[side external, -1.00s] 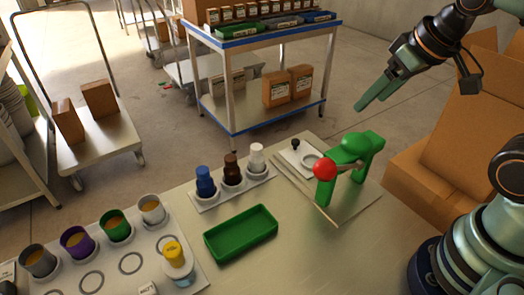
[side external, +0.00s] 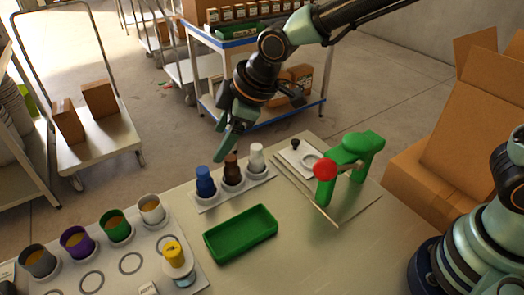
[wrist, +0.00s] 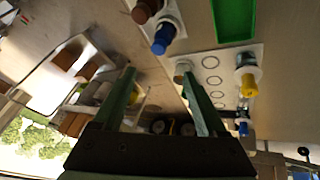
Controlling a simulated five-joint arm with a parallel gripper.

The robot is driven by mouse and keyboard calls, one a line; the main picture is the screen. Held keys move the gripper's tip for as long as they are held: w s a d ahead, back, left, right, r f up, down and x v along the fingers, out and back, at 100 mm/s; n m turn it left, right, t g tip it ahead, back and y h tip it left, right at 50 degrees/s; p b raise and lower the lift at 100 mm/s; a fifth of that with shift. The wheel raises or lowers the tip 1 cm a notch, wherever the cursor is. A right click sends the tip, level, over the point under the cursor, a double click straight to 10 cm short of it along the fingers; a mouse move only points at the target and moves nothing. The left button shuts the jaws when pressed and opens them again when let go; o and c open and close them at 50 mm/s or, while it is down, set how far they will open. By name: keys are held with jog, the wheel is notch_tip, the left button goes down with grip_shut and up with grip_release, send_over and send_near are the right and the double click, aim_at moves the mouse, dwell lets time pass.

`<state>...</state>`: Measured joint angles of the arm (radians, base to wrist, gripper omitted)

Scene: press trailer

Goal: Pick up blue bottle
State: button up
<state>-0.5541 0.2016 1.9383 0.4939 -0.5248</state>
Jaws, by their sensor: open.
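The blue bottle (side external: 205,182) stands upright at the left end of a white holder (side external: 258,184), beside a brown bottle (side external: 231,168) and a white bottle (side external: 257,158). My gripper (side external: 225,147) is open and empty, its green fingers pointing down just above and behind the blue and brown bottles in the side view. In the wrist view the blue bottle (wrist: 163,38) lies beyond the fingertips (wrist: 156,70), apart from them and roughly in line with the gap between them. The brown bottle (wrist: 146,10) is partly cut off at the top edge there.
A green tray (side external: 240,233) lies in front of the bottles. Several cups and a yellow-capped bottle (side external: 173,254) stand on a plate at lower left. A green fixture with a red ball (side external: 324,169) stands to the right of the bottles.

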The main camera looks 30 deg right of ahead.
send_over(204, 169)
jog(key=s, duration=0.3)
notch_tip(204, 169, down, 6)
jog(key=f, duration=0.1)
jog(key=w+f, duration=0.1)
jog(key=f, duration=0.1)
jog(key=shift+w+d+f, duration=0.25)
jog(key=shift+d+f, duration=0.1)
jog(key=shift+d, duration=0.05)
jog(key=shift+w+a+f, duration=0.25)
jog(key=shift+w+f, duration=0.1)
jog(key=shift+f, duration=0.25)
grip_shut()
dwell(0.5)
